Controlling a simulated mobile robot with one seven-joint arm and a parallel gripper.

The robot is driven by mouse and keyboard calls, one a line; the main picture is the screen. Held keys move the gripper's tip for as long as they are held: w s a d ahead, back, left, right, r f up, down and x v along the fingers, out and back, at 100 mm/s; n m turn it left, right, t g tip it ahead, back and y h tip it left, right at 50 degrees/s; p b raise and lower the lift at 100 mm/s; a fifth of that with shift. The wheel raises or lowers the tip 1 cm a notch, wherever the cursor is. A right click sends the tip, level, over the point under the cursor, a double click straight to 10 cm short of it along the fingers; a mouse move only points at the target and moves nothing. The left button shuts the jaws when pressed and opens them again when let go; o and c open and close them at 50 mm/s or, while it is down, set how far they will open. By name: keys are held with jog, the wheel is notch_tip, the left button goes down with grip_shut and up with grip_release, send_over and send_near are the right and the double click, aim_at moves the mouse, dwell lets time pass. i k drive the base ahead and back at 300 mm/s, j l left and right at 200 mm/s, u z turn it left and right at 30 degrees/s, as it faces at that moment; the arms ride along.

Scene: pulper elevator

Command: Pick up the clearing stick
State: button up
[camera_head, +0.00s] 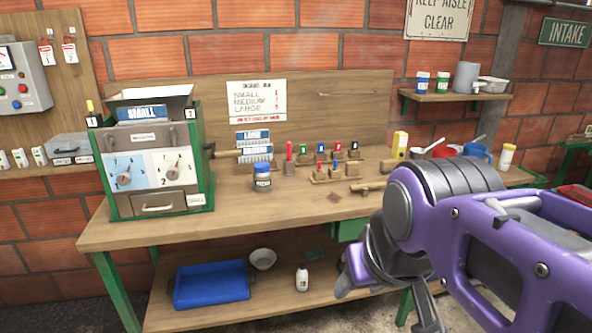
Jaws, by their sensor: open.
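A short light-brown wooden piece (368,188) lies on the workbench (270,215), just left of my arm. It may be the clearing stick, but it is too small to tell for sure. A thin rod (350,93) runs level along the wooden backboard and is also stick-like. My purple and grey arm fills the lower right. My gripper (388,305) hangs low in front of the bench, pointing down, partly cut off by the bottom edge. Its fingers are apart and I see nothing between them. It is clear of the wooden piece.
A green-framed machine (150,165) with dials stands at the bench's left. A blue-lidded jar (262,179), colored-handled tools and a yellow bottle (400,144) stand on the bench. A blue tray (210,285) and white bottle (302,279) are on the lower shelf. The bench's front middle is clear.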

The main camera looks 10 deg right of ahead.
aim_at(379, 184)
jog(key=i+l+z, duration=0.1)
jog(key=l, duration=0.25)
jog(key=i+l+z, duration=0.15)
jog(key=l, duration=0.25)
jog(key=i+l+z, duration=0.1)
jog(key=i+l, duration=0.2)
jog(key=i+l+z, duration=0.25)
jog(key=i, duration=0.25)
jog(key=i+z, duration=0.3)
jog(key=i, duration=0.2)
jog(key=k+l, duration=0.1)
jog(key=l, duration=0.15)
jog(key=k+l, duration=0.1)
jog(key=l, duration=0.15)
jog(key=l+u, duration=0.1)
jog(key=l, duration=0.2)
jog(key=k+l+u, duration=0.1)
jog(key=l, duration=0.2)
jog(key=i+u, duration=0.35)
jog(key=j+z, duration=0.35)
jog(key=j, duration=0.3)
jog(key=i, duration=0.05)
